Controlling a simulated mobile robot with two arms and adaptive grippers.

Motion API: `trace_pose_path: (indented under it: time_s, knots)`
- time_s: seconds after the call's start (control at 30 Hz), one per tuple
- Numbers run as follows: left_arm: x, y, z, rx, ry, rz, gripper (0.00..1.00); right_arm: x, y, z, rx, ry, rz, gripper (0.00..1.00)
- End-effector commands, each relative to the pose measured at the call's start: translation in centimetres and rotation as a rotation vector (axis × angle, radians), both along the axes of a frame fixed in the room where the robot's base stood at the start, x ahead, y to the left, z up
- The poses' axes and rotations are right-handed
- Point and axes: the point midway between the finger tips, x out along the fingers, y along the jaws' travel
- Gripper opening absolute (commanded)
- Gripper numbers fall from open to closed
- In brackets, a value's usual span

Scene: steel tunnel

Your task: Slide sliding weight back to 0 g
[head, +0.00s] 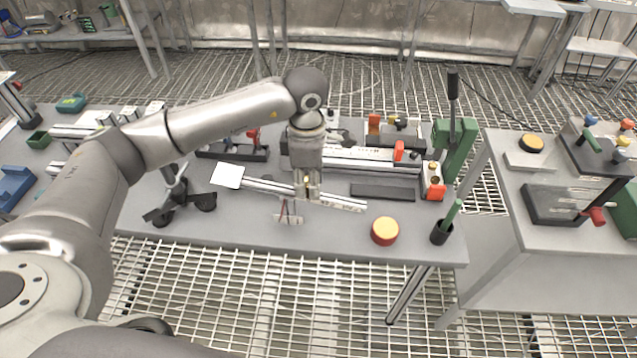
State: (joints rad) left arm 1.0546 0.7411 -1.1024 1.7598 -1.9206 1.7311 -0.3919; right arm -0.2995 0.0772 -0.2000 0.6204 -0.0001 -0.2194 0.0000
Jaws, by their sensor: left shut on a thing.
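A balance beam (345,204) runs across the table, with a square white pan (227,176) at its left end. It slopes slightly down to the right in the picture. A stand with a small plate and a thin red pointer (287,214) is under the beam. My left gripper (309,196) reaches down from above, right of the middle of the beam. It is shut at the beam on what appears to be the sliding weight, mostly hidden between the fingers. The beam's markings are too small to read. My right gripper is not in view.
A red-yellow button (385,231) and a dark cup with a green handle (442,232) are near the front right edge. A green lever press (455,140) stands behind. A black tripod foot (165,213) is left of the beam.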

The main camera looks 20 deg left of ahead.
Motion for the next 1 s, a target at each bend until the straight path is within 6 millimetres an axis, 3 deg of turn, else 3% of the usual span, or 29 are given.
trace_pose_path:
  time_s: [0.17,0.2,0.33,0.73,1.0]
  knots:
    - [0.1,0.3,0.1,0.007,0.000,0.004,0.00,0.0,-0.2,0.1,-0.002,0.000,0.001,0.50]
    - [0.1,0.3,0.1,0.008,0.000,0.004,0.35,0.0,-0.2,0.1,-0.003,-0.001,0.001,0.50]
    - [0.0,0.3,0.1,0.006,0.001,0.004,0.52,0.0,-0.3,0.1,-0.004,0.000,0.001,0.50]
    - [0.1,0.1,0.7,0.004,-0.002,0.002,0.52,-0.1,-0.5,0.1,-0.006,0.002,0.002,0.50]
    - [0.2,0.1,5.7,0.003,-0.006,0.003,0.52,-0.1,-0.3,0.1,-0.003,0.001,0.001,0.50]
